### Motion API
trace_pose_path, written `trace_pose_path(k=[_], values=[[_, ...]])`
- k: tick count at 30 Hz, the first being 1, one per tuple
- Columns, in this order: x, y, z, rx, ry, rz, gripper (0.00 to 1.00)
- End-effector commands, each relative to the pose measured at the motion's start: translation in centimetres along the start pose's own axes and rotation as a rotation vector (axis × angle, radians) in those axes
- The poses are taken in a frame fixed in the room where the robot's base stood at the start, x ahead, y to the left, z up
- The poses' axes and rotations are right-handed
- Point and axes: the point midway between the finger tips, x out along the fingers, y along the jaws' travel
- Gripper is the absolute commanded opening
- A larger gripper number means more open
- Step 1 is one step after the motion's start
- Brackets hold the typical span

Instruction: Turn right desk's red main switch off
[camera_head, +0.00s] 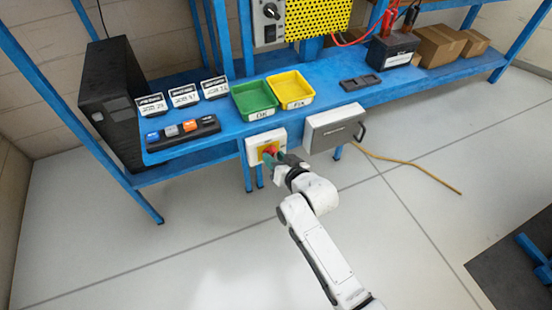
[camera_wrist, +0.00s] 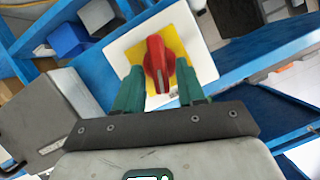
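The red main switch (camera_wrist: 157,62) is a rotary knob on a yellow square plate on a white box (camera_head: 252,154), fixed to the front of the blue desk. In the wrist view the knob stands between the two green fingers of my gripper (camera_wrist: 160,88). The fingers are apart, one on each side of the knob's lower end, and gaps show between them and the red handle. In the head view my gripper (camera_head: 279,160) is at the switch box and partly hides the knob.
A grey box (camera_head: 332,129) with a handle hangs just right of the switch. The desk (camera_head: 230,128) carries a green tray (camera_head: 254,99), a yellow tray (camera_head: 291,89) and several small labelled cards. A yellow cable (camera_head: 420,170) lies on the floor. Open floor surrounds my arm.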

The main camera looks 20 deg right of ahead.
Motion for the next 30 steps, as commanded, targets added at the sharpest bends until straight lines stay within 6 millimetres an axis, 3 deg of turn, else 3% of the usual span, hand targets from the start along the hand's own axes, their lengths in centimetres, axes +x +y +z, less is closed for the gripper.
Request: trace_pose_path(k=[12, 20, 30], values=[[-0.02, 0.02, 0.01, 0.000, 0.000, 0.000, 0.00], [-0.02, 0.00, 0.05, -0.012, -0.001, 0.005, 0.00], [0.18, -0.23, 0.50, -0.204, -0.001, 0.083, 0.00]])
